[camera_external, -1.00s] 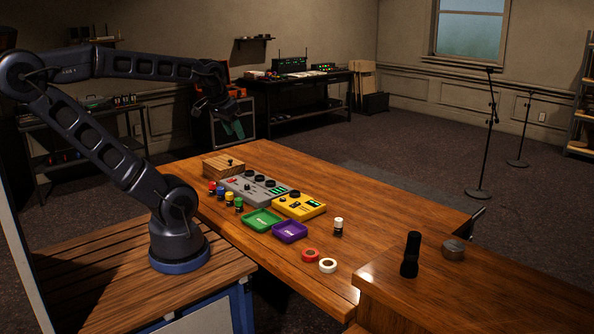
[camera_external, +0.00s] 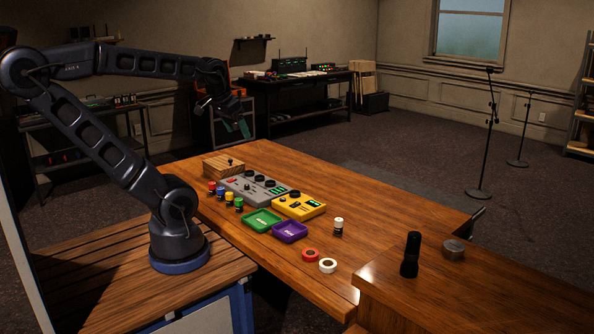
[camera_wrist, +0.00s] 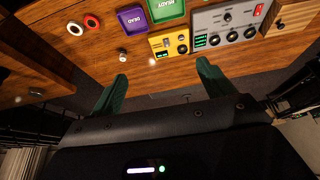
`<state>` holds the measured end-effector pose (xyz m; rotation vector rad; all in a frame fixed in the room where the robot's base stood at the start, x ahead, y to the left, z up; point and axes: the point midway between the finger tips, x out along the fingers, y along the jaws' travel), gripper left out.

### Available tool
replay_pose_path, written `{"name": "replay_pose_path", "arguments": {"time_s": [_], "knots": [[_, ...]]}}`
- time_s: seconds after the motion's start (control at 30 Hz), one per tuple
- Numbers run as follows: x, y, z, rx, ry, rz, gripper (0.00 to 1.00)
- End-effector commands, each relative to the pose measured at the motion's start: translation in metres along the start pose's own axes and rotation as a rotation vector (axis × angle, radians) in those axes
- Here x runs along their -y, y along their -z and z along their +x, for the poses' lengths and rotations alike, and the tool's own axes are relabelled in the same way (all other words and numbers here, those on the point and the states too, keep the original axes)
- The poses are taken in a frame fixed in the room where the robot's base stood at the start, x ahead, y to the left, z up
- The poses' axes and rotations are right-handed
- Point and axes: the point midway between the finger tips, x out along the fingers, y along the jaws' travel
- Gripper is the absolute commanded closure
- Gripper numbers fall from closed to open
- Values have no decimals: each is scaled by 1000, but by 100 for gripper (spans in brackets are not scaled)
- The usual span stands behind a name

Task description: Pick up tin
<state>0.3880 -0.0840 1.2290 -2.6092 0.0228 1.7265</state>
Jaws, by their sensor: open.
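A round, low grey metal tin (camera_external: 453,249) sits on the raised wooden surface at the right in the external view, just behind and to the right of a black flashlight. My gripper (camera_external: 238,128) hangs in the air above the far left end of the desk, far from the tin. In the wrist view my gripper (camera_wrist: 162,74) has its two green fingers spread wide with nothing between them.
The upright black flashlight (camera_external: 411,255) stands close to the tin.

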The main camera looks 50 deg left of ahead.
Motion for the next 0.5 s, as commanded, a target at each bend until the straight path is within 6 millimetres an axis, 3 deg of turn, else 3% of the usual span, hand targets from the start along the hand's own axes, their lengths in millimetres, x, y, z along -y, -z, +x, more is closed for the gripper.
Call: {"name": "replay_pose_path", "arguments": {"time_s": [0.27, 0.5], "knots": [[-43, 69, 6, 6, -37, 146, 19], [-100, 128, 21, 6, -78, 288, 19]]}}
